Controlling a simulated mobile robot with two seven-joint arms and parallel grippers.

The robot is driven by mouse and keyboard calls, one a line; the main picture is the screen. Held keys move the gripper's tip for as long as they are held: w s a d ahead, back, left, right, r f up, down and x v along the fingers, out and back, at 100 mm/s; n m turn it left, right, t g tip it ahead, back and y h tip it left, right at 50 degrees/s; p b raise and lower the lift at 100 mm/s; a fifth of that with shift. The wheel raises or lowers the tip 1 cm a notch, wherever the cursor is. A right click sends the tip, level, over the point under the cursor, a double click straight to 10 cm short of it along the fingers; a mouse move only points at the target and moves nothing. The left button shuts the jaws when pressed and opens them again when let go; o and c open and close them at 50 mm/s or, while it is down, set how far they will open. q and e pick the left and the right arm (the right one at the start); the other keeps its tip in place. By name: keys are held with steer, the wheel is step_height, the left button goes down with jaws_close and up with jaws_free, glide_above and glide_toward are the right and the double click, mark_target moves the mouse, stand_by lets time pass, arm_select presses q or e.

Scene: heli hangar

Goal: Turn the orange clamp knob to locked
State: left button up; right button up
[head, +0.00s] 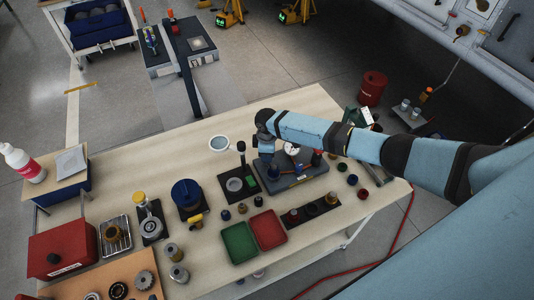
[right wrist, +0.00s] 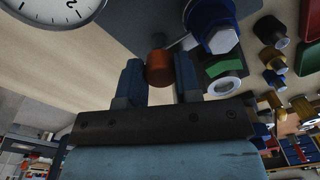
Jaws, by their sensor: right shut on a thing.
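The orange clamp knob (right wrist: 159,68) shows in the right wrist view between the two blue fingers of my right gripper (right wrist: 159,80), which is shut on it. In the head view this gripper (head: 264,146) points down at the left side of a dark grey fixture (head: 312,177) on the table, and my wrist hides the knob there. A white dial gauge (head: 291,149) stands at the fixture, and part of its face (right wrist: 50,8) shows at the upper left of the right wrist view. I cannot tell the knob's turn angle. My left gripper is not in view.
A black stand (head: 251,187) is just left of the fixture. A green tray (head: 239,243) and a red tray (head: 268,229) lie in front, beside a dark strip with knobs (head: 313,211). The table's back left is clear.

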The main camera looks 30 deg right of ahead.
steer(key=shift+n, duration=0.3)
steer(key=o, duration=0.9)
steer(key=shift+r, duration=0.1)
step_height(320, 180, up, 14)
steer(key=shift+w+f+b, duration=0.15)
steer(key=shift+b, duration=0.3)
